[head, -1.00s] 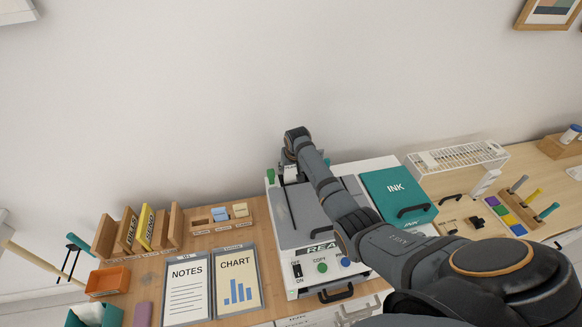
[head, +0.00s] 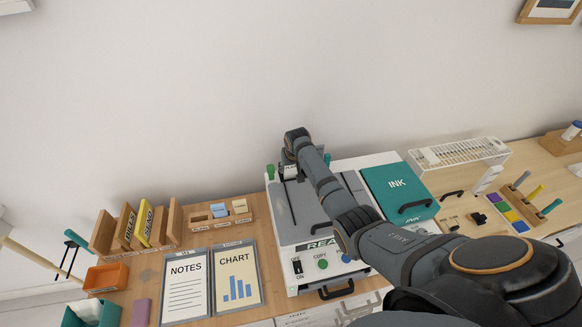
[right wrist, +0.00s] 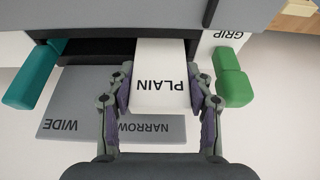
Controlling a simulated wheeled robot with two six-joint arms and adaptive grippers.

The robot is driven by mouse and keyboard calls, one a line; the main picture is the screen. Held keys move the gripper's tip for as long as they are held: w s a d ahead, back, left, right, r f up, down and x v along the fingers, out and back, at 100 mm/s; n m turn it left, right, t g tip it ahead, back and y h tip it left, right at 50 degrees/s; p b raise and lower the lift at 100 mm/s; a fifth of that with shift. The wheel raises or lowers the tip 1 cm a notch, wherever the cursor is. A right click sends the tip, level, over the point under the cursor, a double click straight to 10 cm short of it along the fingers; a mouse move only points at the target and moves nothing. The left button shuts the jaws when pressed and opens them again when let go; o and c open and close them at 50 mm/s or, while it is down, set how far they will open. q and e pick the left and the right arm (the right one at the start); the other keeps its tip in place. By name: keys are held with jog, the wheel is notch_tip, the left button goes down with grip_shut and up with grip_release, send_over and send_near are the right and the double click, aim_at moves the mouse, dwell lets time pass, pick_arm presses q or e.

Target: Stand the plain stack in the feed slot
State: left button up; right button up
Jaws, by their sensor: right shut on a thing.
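The plain stack (right wrist: 162,75) is a white block marked PLAIN in the right wrist view. My right gripper (right wrist: 162,92) is shut on it, one finger on each side. The stack's far end overlaps the right part of the dark feed slot (right wrist: 95,47); I cannot tell how deep it goes or whether it rests on anything. In the head view, the stack (head: 290,171) shows as a small white patch at the back of the printer (head: 308,218), below my right gripper (head: 289,158). My left gripper is not in view.
A grey plate marked WIDE and NARROW (right wrist: 65,124) lies by the slot. A teal block (right wrist: 32,76) and a green block (right wrist: 232,80) near the word GRIP flank it. A teal INK box (head: 385,183) stands right of the printer; notes and chart sheets (head: 186,268) lie left.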

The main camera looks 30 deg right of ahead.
jog(key=shift+f+b, duration=0.6)
jog(key=shift+f, duration=0.4)
jog(key=o, duration=1.2)
jog(key=shift+r, duration=0.15)
jog(key=v, duration=1.2)
